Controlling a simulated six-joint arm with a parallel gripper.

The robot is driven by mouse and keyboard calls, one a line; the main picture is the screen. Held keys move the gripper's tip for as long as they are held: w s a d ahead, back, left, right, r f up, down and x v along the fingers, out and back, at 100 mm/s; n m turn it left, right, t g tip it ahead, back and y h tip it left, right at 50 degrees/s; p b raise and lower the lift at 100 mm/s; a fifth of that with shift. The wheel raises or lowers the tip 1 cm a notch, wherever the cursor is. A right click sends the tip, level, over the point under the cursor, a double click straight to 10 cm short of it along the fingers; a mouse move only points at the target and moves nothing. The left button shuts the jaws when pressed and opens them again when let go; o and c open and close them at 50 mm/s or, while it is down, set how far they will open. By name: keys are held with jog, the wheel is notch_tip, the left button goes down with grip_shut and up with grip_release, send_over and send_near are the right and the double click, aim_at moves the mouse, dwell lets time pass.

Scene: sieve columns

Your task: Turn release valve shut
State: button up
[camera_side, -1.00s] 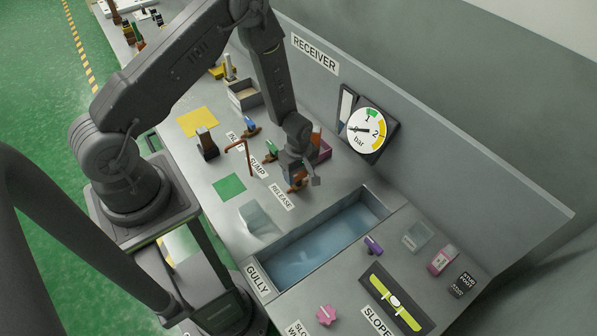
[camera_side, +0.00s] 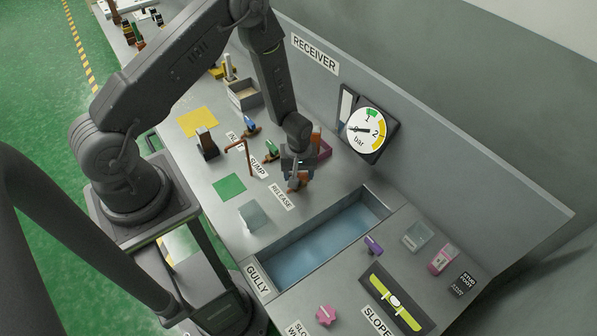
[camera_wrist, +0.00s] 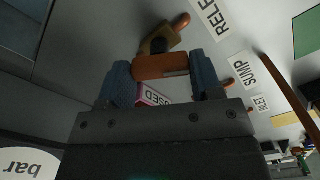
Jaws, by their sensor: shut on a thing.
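The release valve (camera_wrist: 159,45) shows in the wrist view as a brass-coloured body with a copper pipe stub and an orange-brown handle (camera_wrist: 160,66). The handle lies crosswise between the two blue-grey fingers of my gripper (camera_wrist: 163,82), which is shut on it. In the side view my gripper (camera_side: 297,180) is low over the bench beside the RELEASE label (camera_side: 282,197) and hides most of the valve. The pressure gauge (camera_side: 366,130) has its needle pointing left, below the green band.
The other valves, one blue-handled (camera_side: 250,124) and one green-handled (camera_side: 270,147), stand close by, with a bent copper pipe (camera_side: 240,146). A reddish box (camera_side: 323,149) stands just behind my gripper. The water-filled gully (camera_side: 330,240) lies in front. A clear block (camera_side: 252,216) stands left of it.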

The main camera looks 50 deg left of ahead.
aim_at(298, 174)
jog(key=m, duration=0.5)
jog(key=shift+m, duration=0.3)
jog(key=m, duration=0.5)
jog(key=shift+m, duration=0.4)
jog(key=o, duration=0.9)
jog(key=shift+r, duration=0.1)
notch_tip(298, 174, up, 14)
jog(key=shift+f, duration=0.2)
jog(key=shift+r, duration=0.1)
